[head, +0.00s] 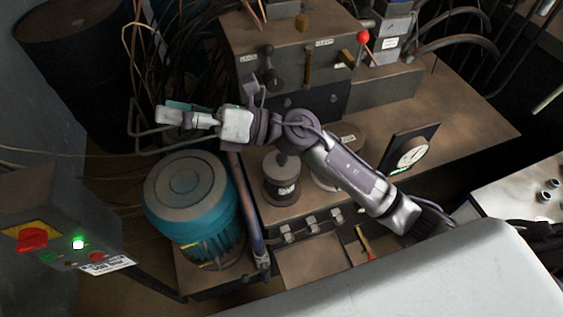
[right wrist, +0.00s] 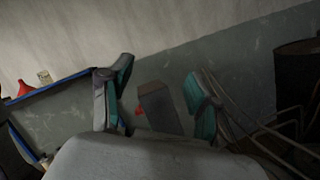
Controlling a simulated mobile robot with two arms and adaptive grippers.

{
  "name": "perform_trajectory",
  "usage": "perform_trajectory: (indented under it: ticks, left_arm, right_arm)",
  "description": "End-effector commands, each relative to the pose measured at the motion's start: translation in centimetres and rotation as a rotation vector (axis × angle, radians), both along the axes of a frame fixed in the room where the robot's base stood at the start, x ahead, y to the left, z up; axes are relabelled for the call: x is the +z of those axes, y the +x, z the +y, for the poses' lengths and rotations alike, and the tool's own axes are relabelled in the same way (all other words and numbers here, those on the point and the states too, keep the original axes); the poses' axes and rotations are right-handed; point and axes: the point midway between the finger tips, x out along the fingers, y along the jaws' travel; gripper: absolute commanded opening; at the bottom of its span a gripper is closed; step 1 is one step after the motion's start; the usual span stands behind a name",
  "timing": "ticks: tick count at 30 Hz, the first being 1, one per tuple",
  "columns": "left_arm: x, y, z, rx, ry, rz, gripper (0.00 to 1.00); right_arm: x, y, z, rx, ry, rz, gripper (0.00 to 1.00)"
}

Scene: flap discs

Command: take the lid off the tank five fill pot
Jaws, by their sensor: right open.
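A dark pot with a knobbed lid (head: 283,165) and a pale label stands on the bench below my right arm. A second, wider round pot (head: 350,142) is partly hidden behind my arm, and its label is too small to read. I cannot tell which pot is tank five's. My right gripper (head: 172,116) is open and empty, up and to the left of both pots and apart from them. In the right wrist view its teal-padded fingers (right wrist: 160,88) are spread, with no pot between them. My left gripper is not in view.
A teal motor (head: 188,196) stands left of the pots, beside an upright pipe (head: 247,205). A lever-topped block (head: 290,60) rises behind, with loose cables at left. A switch box (head: 60,228) is at lower left.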

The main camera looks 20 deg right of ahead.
Motion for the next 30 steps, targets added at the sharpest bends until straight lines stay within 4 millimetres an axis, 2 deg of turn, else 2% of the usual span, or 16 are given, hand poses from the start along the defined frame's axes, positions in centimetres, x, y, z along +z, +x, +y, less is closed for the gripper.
perform_trajectory:
  ticks: [1, 2, 5, 6, 8, 9, 12, 15, 18, 20, 23, 30]
  left_arm:
    - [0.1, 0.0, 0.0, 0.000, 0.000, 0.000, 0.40]
    - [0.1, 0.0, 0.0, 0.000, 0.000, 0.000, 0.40]
    - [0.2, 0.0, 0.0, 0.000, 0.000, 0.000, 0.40]
    - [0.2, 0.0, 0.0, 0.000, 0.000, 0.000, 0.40]
    - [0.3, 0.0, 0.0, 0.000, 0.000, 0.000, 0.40]
    - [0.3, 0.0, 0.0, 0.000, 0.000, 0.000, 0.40]
    - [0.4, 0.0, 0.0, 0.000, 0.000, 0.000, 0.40]
    - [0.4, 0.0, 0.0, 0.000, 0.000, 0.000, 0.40]
    - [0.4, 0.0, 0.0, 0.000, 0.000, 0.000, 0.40]
    - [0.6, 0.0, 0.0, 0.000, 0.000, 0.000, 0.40]
    - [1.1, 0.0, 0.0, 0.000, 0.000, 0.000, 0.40]
    - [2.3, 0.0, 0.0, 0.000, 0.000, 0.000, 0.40]
  right_arm:
    - [-1.4, -1.0, 1.2, 0.092, -0.185, -0.158, 0.61]
    - [-2.7, -1.5, 1.6, 0.149, -0.296, -0.244, 0.61]
    - [-7.9, -1.9, 0.2, 0.335, -0.685, -0.488, 0.61]
    - [-9.8, -1.4, -1.4, 0.406, -0.840, -0.562, 0.61]
    - [-12.0, -0.3, -4.5, 0.503, -1.065, -0.641, 0.61]
    - [-13.0, 0.6, -6.9, 0.563, -1.202, -0.674, 0.61]
    - [-13.9, 2.6, -12.9, 0.686, -1.493, -0.700, 0.61]
    - [-13.4, 3.9, -17.5, 0.770, -1.694, -0.678, 0.61]
    - [-12.8, 4.5, -20.1, 0.818, -1.801, -0.649, 0.61]
    - [-13.0, 4.6, -20.8, 0.833, -1.831, -0.636, 0.61]
    - [-14.2, 4.5, -21.2, 0.843, -1.842, -0.629, 0.61]
    - [-18.9, 4.5, -21.0, 0.841, -1.839, -0.629, 0.61]
